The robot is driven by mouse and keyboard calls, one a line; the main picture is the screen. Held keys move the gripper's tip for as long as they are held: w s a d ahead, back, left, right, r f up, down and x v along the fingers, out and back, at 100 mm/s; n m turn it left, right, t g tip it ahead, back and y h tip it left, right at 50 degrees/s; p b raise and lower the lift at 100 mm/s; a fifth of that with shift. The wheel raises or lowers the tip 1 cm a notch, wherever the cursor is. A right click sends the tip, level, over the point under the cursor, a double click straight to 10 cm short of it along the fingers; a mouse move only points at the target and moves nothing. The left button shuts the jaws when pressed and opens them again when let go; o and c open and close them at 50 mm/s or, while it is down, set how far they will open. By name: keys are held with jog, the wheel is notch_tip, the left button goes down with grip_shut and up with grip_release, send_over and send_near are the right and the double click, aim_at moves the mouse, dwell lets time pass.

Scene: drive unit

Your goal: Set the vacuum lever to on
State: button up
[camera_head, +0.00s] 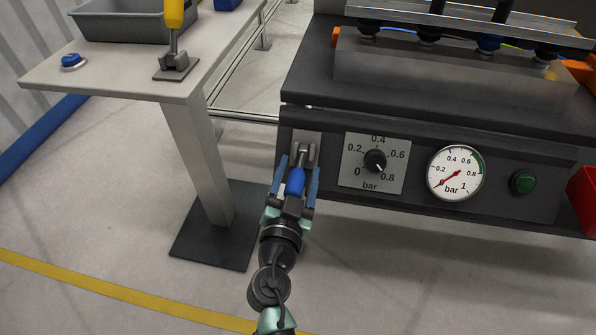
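The vacuum lever (295,183) has a blue grip and a metal stem, mounted on a small plate at the left end of the dark front panel. Its grip hangs down and outward from the pivot. My gripper (299,168) reaches up from below, with one blue finger on each side of the grip. The fingers look open, with a narrow gap on both sides of the grip. The lower end of the grip is partly hidden by the gripper body.
A red box (584,200) is at the right edge. A workbench (120,80) with a yellow-handled lever (174,20) stands left.

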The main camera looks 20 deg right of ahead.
grip_shut()
dwell(1.2)
